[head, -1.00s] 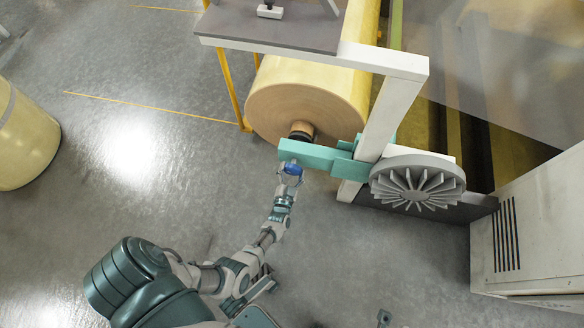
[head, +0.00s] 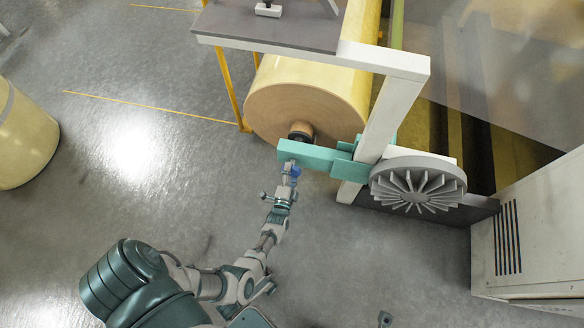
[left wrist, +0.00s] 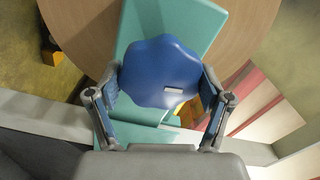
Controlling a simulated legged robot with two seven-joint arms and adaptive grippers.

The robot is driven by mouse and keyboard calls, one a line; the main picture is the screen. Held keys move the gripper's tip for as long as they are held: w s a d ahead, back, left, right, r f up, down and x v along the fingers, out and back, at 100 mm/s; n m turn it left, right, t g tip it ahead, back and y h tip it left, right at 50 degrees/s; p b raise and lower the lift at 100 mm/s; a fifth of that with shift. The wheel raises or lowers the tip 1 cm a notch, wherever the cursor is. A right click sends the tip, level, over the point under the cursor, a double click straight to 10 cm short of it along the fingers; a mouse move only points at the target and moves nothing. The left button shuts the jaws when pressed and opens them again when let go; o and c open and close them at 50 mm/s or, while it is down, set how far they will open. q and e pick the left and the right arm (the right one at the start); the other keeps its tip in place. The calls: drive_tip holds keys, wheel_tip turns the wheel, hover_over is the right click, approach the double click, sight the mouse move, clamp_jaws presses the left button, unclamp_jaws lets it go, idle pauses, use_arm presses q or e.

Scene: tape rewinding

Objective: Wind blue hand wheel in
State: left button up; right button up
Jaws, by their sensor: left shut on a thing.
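The blue hand wheel (left wrist: 160,72) is a lobed knob on the teal arm (left wrist: 180,22) of the machine. In the left wrist view it sits between the two fingers of my left gripper (left wrist: 158,95), which is shut on it from both sides. In the head view only a bit of the blue hand wheel (head: 295,171) shows, because my left gripper (head: 289,172) covers most of it. The teal arm (head: 318,156) reaches left from the white frame post. My right gripper is not in view.
A large tape roll (head: 290,103) lies behind the teal arm. A grey finned wheel (head: 418,182) is to its right, and a grey cabinet (head: 530,230) stands at the far right. A yellow roll (head: 22,140) is at the left edge. The floor (head: 150,200) between is clear.

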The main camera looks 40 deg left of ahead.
use_arm(q)
drive_tip(key=shift+s+d+f+m, duration=0.1)
drive_tip(key=shift+d+f+m, duration=0.25)
drive_tip(key=shift+f+m, duration=0.1)
drive_tip(key=o, duration=1.1)
drive_tip(key=shift+a+r, duration=0.1)
drive_tip(key=shift+r, duration=0.1)
drive_tip(key=shift+s, duration=0.25)
drive_tip(key=v, duration=0.7)
drive_tip(key=shift+w, duration=0.1)
